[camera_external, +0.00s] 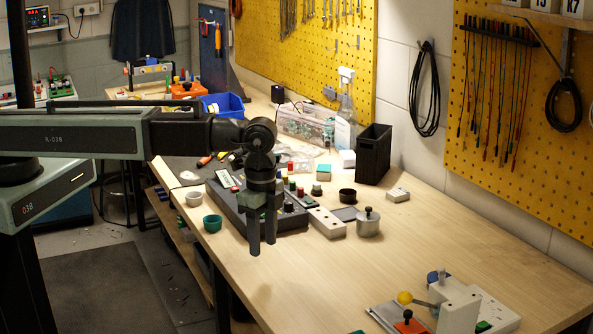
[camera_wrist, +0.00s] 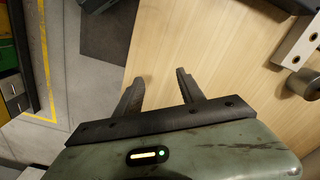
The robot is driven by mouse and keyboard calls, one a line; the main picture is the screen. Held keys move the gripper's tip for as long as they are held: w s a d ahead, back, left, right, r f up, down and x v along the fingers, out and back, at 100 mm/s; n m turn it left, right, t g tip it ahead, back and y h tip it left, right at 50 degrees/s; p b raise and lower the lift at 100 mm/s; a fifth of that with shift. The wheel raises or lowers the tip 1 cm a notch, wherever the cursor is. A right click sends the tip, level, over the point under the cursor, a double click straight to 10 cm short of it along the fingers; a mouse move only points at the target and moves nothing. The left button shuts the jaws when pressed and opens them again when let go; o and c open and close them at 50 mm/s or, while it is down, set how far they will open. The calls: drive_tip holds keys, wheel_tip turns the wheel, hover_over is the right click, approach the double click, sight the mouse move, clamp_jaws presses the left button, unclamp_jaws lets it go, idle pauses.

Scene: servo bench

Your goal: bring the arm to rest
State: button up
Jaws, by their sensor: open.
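My gripper (camera_external: 262,246) hangs from the wrist and points down, in front of the dark control box (camera_external: 292,219). In the wrist view my gripper (camera_wrist: 158,88) shows two dark fingers spread apart with nothing between them. Bare bench top and its edge lie beyond the fingertips. How high the fingertips are above the bench is hard to tell.
A lever device (camera_external: 459,310) sits at the front right.

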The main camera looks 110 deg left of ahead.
drive_tip(key=s+d+f+n, duration=0.1)
drive_tip(key=s+d, duration=0.3)
drive_tip(key=d, duration=0.3)
drive_tip(key=s+d+f+n+b, duration=0.1)
drive_tip(key=s+d, duration=0.3)
drive_tip(key=d, duration=0.3)
drive_tip(key=shift+s+d+n, duration=0.15)
drive_tip(key=shift+d+n, duration=0.2)
drive_tip(key=shift+n, duration=0.05)
idle(2.0)
